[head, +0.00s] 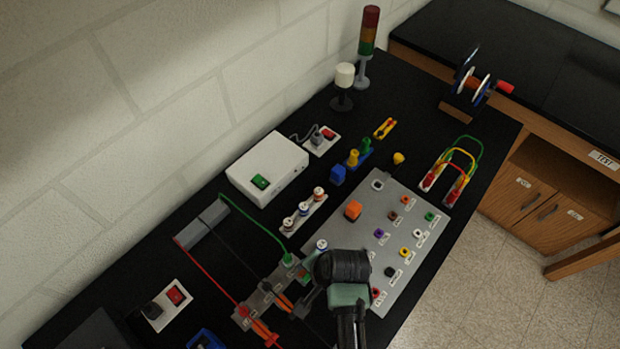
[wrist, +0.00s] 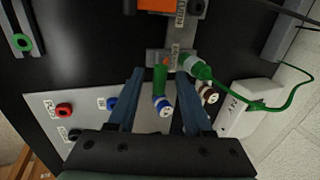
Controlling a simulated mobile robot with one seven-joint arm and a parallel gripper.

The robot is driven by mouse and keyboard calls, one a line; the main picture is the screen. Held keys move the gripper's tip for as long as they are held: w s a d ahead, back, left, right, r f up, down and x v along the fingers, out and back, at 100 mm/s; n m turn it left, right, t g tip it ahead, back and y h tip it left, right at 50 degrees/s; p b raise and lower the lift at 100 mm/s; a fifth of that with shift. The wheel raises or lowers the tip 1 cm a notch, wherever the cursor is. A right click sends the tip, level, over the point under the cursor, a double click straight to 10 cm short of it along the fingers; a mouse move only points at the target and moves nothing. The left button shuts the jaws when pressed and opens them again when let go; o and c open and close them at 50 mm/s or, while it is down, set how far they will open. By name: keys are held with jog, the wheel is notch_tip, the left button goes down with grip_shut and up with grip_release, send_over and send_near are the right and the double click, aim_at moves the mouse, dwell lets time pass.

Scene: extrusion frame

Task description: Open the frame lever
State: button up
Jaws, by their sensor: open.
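I cannot pick out the frame lever for certain in either view. My gripper (wrist: 160,78) is open, with its two blue-grey fingers apart. In the wrist view a green cylinder (wrist: 160,76) and a blue-and-white round piece (wrist: 163,105) show between the fingers. I cannot tell whether the fingers touch them. In the head view my gripper (head: 308,283) is low over the bench, beside a grey strip (head: 262,299) with green, black and red plugs. My wrist hides part of this strip and of the panel beside it.
A grey panel (head: 340,222) with several coloured sockets lies right of my gripper. A white box (head: 267,168) with a green switch stands behind. Red, black and green cables (head: 248,222) cross the bench at left. A signal tower (head: 367,45) stands at the far end.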

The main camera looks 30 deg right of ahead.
jog(key=shift+f, duration=0.1)
jog(key=shift+c, duration=0.2)
grip_shut()
jog(key=shift+s+f+t, duration=0.25)
jog(key=shift+t, duration=0.05)
jog(key=shift+s+d+t+y+b, duration=0.1)
jog(key=shift+t+y+b, duration=0.2)
jog(key=shift+o, duration=0.2)
grip_release()
jog(key=shift+r, duration=0.1)
